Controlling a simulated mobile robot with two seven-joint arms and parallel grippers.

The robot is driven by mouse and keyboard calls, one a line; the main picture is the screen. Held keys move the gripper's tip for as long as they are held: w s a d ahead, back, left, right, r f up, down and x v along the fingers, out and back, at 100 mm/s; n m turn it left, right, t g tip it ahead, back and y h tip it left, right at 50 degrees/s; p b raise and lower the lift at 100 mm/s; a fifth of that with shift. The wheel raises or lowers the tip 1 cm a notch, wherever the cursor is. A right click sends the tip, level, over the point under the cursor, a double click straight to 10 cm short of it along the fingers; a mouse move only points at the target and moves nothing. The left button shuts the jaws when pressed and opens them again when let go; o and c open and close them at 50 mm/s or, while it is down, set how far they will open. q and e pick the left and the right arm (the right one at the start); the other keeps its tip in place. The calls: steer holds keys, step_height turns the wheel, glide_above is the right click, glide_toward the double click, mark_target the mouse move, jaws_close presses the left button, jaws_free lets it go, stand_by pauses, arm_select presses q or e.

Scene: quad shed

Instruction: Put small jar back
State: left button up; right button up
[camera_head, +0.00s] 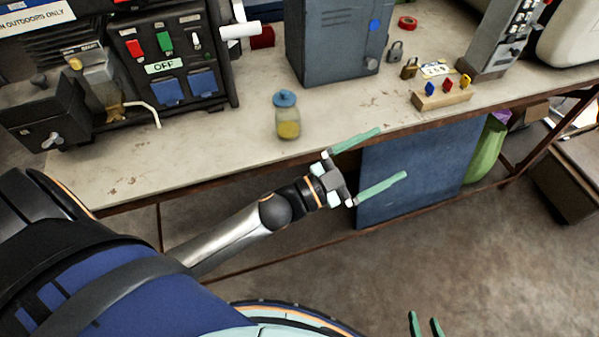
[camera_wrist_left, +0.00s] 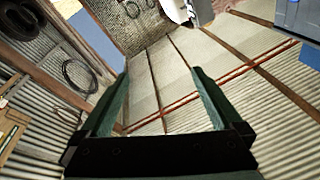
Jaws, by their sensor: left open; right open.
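A small glass jar (camera_head: 288,118) with a blue lid and yellow contents stands upright on the workbench (camera_head: 215,140), near its front edge. My left gripper (camera_head: 368,166) is open and empty, in front of the bench edge, to the right of the jar and apart from it. Its two green fingers also show in the left wrist view (camera_wrist_left: 155,95), with nothing between them and no jar in sight. My right gripper (camera_head: 425,325) shows only as two green fingertips at the bottom edge, open and apart from everything.
A grey metal box (camera_head: 335,45) stands behind the jar. A black generator panel (camera_head: 165,60) is at the left. Padlocks (camera_head: 409,68), a wooden block with coloured keys (camera_head: 441,97) and red tape (camera_head: 407,22) lie to the right. The bench top around the jar is clear.

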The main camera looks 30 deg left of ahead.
arm_select(q)
steer(key=s+a+f+n+g+y, duration=0.3)
steer(key=s+f, duration=0.5)
steer(key=f, duration=0.4)
steer(key=s+a+f+n+g+y, duration=0.4)
steer(key=s+f+n+y, duration=0.2)
steer(key=f, duration=0.6)
steer(key=shift+s+a+f+g, duration=0.2)
steer(key=shift+s+g, duration=0.1)
steer(key=shift+s, duration=0.55)
